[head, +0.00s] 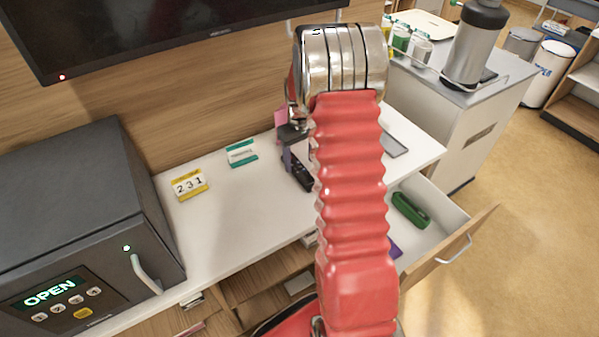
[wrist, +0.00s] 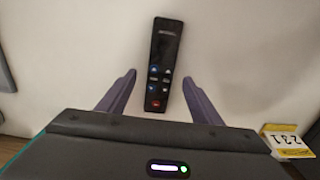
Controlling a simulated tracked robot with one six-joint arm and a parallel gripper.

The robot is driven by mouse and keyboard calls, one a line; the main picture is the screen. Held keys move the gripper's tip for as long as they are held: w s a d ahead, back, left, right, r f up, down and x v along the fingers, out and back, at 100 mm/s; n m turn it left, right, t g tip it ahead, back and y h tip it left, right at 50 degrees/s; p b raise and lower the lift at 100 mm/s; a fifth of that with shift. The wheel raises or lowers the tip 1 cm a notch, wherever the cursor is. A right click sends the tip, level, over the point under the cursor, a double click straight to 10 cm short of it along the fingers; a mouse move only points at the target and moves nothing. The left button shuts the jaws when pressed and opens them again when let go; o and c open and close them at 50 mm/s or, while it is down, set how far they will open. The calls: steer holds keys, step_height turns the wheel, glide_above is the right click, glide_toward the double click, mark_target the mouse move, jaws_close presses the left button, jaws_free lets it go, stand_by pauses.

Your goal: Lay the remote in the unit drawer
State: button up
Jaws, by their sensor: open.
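The remote (wrist: 164,62) is black with a red button and several small buttons. It lies on the white counter in the wrist view, slightly tilted. In the head view the remote (head: 299,176) shows partly, just left of my arm. My gripper (wrist: 158,80) is open, its two purple fingers on either side of the remote's lower half, with gaps on both sides. In the head view my gripper (head: 288,146) hangs over the counter by the remote; its height above the counter is hard to tell. The unit drawer (head: 444,212) is pulled open at the right, partly hidden by my arm.
The drawer holds a green case (head: 410,210) and a purple item (head: 394,248). A yellow 231 card (head: 189,184) and a teal-edged card (head: 241,153) stand on the counter. A dark safe (head: 75,220) reading OPEN is at left. A grey flat item (head: 395,143) lies behind my arm.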

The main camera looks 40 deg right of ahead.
mark_target(300, 170)
step_height(300, 170, down, 3)
steer(key=shift+f, duration=0.2)
stand_by(0.5)
steer(key=c, duration=1.3)
steer(key=shift+r, duration=0.1)
step_height(300, 170, up, 10)
steer(key=shift+f, duration=0.1)
stand_by(0.3)
